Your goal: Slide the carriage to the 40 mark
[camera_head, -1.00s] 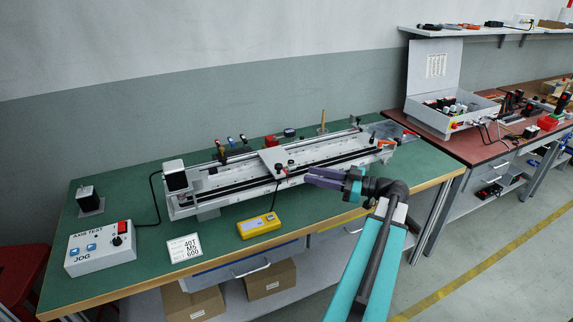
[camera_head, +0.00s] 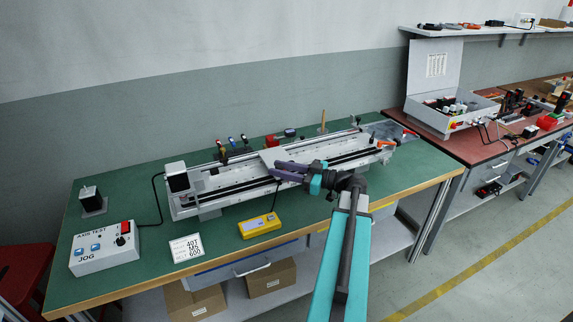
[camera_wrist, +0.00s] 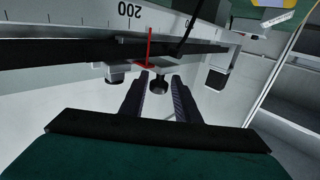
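The gantry axis (camera_head: 225,196) is a long pale rail with black strips, lying across the green table. Its carriage (camera_head: 269,157) is a white plate near the middle of the rail, partly behind my gripper (camera_head: 277,169). In the wrist view, a scale (camera_wrist: 70,24) shows a printed 200, and a red pointer (camera_wrist: 149,48) stands just right of that number. A black knob (camera_wrist: 158,83) hangs below the pointer. My gripper also shows there (camera_wrist: 160,80), open, with one finger on each side of the knob. Contact with the knob is not clear. The 40 mark is not readable.
A yellow meter (camera_head: 260,226) and a white label card (camera_head: 186,247) lie in front of the axis. A white jog box (camera_head: 104,249) stands at the left. Small tools (camera_head: 232,146) stand behind the rail. The table's front right is clear.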

